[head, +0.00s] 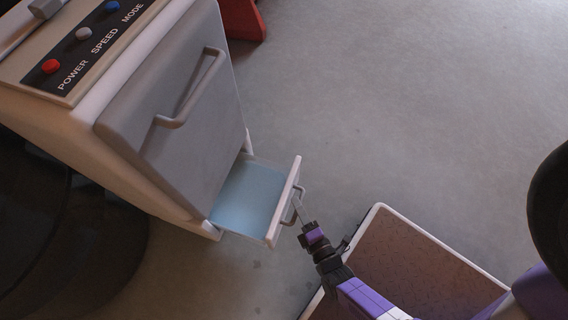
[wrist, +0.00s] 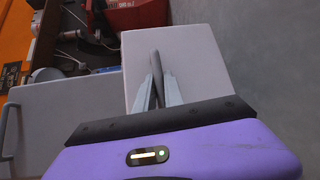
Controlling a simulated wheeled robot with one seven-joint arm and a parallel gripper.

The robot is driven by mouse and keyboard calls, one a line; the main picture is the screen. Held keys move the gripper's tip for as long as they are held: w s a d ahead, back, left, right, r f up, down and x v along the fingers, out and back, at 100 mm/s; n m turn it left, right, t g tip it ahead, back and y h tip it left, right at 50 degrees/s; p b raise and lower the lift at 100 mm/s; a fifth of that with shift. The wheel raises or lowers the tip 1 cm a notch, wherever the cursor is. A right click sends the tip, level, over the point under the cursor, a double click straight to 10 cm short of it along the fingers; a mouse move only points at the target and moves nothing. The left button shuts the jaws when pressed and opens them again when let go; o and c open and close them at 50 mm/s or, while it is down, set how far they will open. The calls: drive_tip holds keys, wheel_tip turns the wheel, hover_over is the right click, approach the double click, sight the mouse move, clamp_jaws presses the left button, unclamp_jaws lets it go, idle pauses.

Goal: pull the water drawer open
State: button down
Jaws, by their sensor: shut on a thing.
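The water drawer (head: 284,202) is a low white-fronted drawer at the bottom of a beige and grey machine (head: 165,110). In the head view it stands out from the machine, and its light blue inside (head: 246,194) shows. A small grey bar handle (head: 292,206) is on its front. My gripper (head: 299,209) is at this handle, in front of the drawer. In the wrist view, the two fingers (wrist: 157,92) close around the dark handle (wrist: 157,72) before the pale drawer front (wrist: 200,62). The grip hides part of the handle.
A larger grey door with a long bar handle (head: 190,92) is above the drawer. A control panel with buttons (head: 84,34) is on top. A brown-topped, white-rimmed thing (head: 440,243) is at lower right. Dark round shapes (head: 70,235) lie left.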

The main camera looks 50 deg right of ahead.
drive_tip(key=shift+s+d, duration=0.1)
drive_tip(key=shift+s, duration=0.3)
drive_tip(key=c, duration=1.5)
unclamp_jaws()
drive_tip(key=shift+o, duration=0.2)
drive_tip(key=p+v, duration=0.1)
drive_tip(key=v, duration=0.6)
drive_tip(key=shift+s, duration=0.35)
